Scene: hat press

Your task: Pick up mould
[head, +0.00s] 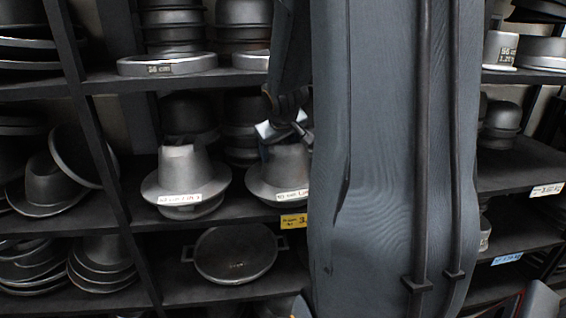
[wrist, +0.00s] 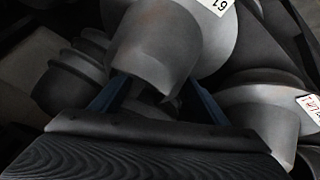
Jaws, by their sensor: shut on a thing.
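The mould is a dark grey metal hat shape with a tall crown, a wide brim and a white label; in the head view this mould (head: 279,173) is at the middle shelf, right of a similar one. My gripper (head: 284,132) reaches down to its crown from above. In the wrist view the mould's crown (wrist: 155,48) fills the top middle, and my gripper (wrist: 158,98) has its blue-grey fingers on both sides of it, shut on it. The lower fingertips are partly hidden by the crown. I cannot tell whether the mould is off the shelf.
A similar labelled mould (head: 182,176) stands close on the left. Several stacked moulds are behind. The upper shelf holds a metal ring (head: 167,65). Shelf uprights and boards bound the space.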

